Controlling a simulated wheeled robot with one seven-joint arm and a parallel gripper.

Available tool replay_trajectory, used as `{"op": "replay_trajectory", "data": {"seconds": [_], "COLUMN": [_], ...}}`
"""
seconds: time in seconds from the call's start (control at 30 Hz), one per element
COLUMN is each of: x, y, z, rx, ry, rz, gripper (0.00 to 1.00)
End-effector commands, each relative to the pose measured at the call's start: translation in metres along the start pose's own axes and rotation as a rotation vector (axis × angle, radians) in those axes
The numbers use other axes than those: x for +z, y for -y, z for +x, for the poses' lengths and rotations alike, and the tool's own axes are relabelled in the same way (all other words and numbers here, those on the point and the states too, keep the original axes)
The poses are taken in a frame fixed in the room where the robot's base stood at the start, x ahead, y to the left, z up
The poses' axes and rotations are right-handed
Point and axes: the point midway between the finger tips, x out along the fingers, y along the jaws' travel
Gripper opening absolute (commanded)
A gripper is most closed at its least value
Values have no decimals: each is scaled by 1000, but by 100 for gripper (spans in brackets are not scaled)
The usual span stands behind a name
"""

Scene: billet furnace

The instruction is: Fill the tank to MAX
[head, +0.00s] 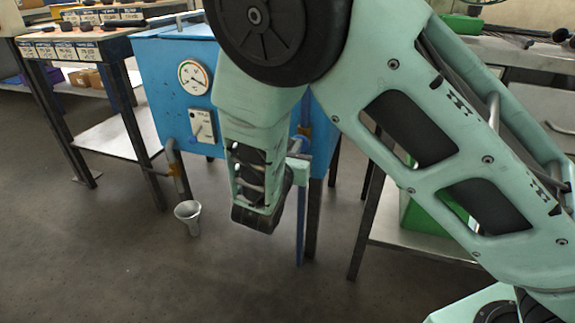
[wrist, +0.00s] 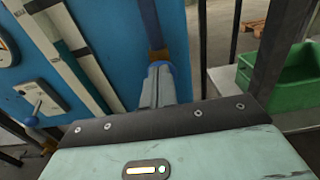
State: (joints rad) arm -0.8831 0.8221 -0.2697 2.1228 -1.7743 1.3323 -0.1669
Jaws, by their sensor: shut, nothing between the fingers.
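The blue tank (head: 170,85) stands on dark legs behind my arm. It has a round dial (head: 193,77) and a white switch panel (head: 202,127). In the wrist view a clear sight tube (wrist: 78,62) between pale strips runs down its face; I cannot read its level or a MAX mark. A blue pipe (wrist: 149,22) comes down to a brass fitting (wrist: 157,54) with a blue part below it. My gripper (wrist: 158,72) is shut and empty, its fingertips at this blue part; I cannot tell if they touch. In the head view my wrist mostly hides the gripper.
A workbench (head: 98,45) stands left. A green bin (wrist: 282,77) sits on a low shelf at right. The floor in front is clear.

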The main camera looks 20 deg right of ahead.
Motion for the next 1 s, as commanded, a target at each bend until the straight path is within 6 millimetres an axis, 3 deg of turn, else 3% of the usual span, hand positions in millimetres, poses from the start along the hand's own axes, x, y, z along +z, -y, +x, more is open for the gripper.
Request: {"op": "replay_trajectory", "data": {"seconds": [0.13, 0.57, 0.8, 1.0], "x": [-1, 1, 3, 1], "y": [0, 0, 0, 0], "z": [12, 15, 33, 34], "rx": [0, 0, -1, -1], "ry": [0, 0, 0, 2], "rz": [2, 1, -1, 2], "gripper": [0, 0, 0, 0]}}
